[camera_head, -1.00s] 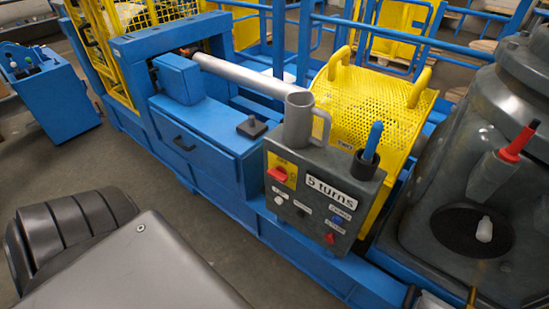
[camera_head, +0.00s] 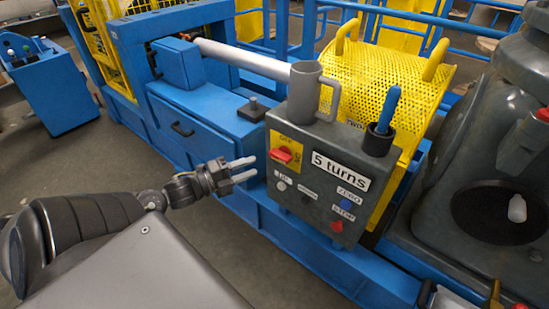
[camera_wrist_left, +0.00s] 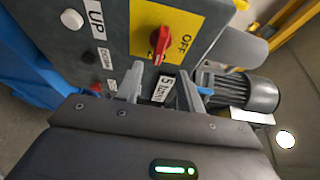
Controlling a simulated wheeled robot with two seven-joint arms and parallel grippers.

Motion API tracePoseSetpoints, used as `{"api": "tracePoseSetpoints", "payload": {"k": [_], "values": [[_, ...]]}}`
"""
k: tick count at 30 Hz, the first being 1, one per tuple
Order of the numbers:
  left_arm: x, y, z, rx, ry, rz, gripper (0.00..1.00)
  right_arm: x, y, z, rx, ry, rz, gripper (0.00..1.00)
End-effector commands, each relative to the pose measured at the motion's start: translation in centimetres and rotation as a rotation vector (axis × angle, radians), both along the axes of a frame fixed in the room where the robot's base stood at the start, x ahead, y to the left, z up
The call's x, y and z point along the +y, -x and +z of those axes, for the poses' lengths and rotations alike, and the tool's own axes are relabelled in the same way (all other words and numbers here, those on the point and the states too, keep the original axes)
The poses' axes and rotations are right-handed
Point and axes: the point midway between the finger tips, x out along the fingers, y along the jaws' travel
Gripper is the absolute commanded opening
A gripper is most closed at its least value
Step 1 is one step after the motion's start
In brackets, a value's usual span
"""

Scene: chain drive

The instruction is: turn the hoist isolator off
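The isolator is a red rotary handle (camera_head: 281,155) on a yellow plate (camera_head: 291,144) at the upper left of the grey control box (camera_head: 318,190). In the left wrist view, the red handle (camera_wrist_left: 160,46) lies crosswise to the direction of the OFF label (camera_wrist_left: 183,41) beside it. My left gripper (camera_head: 243,169) is open and empty, a little left of the box, fingers pointing at it and apart from the handle. In the left wrist view the spread fingers (camera_wrist_left: 165,87) show below the handle. My right gripper is not in view.
A grey mug (camera_head: 303,95) and a cup with a blue-handled tool (camera_head: 388,108) stand on top. Blue frame rails run below.

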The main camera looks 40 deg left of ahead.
Motion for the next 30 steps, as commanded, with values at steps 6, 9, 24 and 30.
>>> {"api": "tracePoseSetpoints", "payload": {"k": [6,9,24,30], "values": [[-1.2,-3.4,0.0,-0.004,0.001,0.001,0.38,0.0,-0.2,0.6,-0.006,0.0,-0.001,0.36],[-1.8,-4.9,0.0,-0.003,0.0,0.001,0.38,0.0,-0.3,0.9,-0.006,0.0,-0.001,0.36],[-3.4,-8.6,-0.1,0.002,-0.001,0.001,0.38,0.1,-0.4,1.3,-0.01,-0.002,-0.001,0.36],[-3.4,-8.6,-0.1,0.002,-0.001,0.001,0.38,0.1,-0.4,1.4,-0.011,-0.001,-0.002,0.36]]}}
